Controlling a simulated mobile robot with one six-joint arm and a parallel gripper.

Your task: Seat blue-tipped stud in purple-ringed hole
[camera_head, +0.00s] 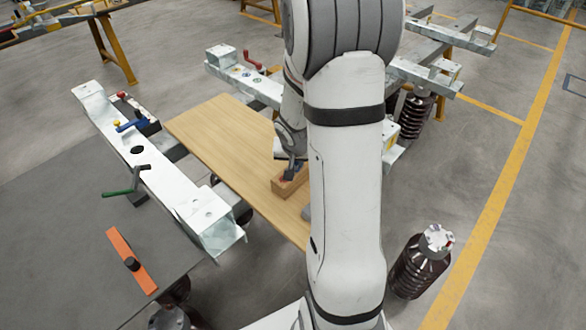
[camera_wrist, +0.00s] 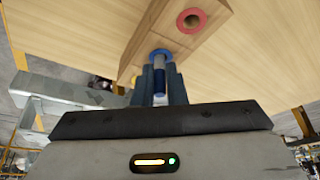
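A wooden block (camera_wrist: 181,42) lies on the wooden board, with a red-ringed hole (camera_wrist: 191,20) and a blue ring (camera_wrist: 161,54) on its face in the wrist view. An orange-red ring edge (camera_wrist: 133,81) shows farther down the block, partly hidden. My gripper (camera_wrist: 160,72) is at the blue ring, its dark fingers either side of a pale grey stud (camera_wrist: 160,77) with blue near the palm. The stud's far end meets the blue ring; how deep it sits is unclear. No purple ring is visible. The block (camera_head: 289,181) also shows in the head view, under my gripper.
The wooden board (camera_head: 235,150) is mostly clear around the block. A pale metal beam (camera_head: 165,175) with coloured handles runs along its left. An orange strip (camera_head: 130,262) lies on the grey table (camera_head: 50,240). A dark ribbed insulator (camera_head: 418,268) stands at right.

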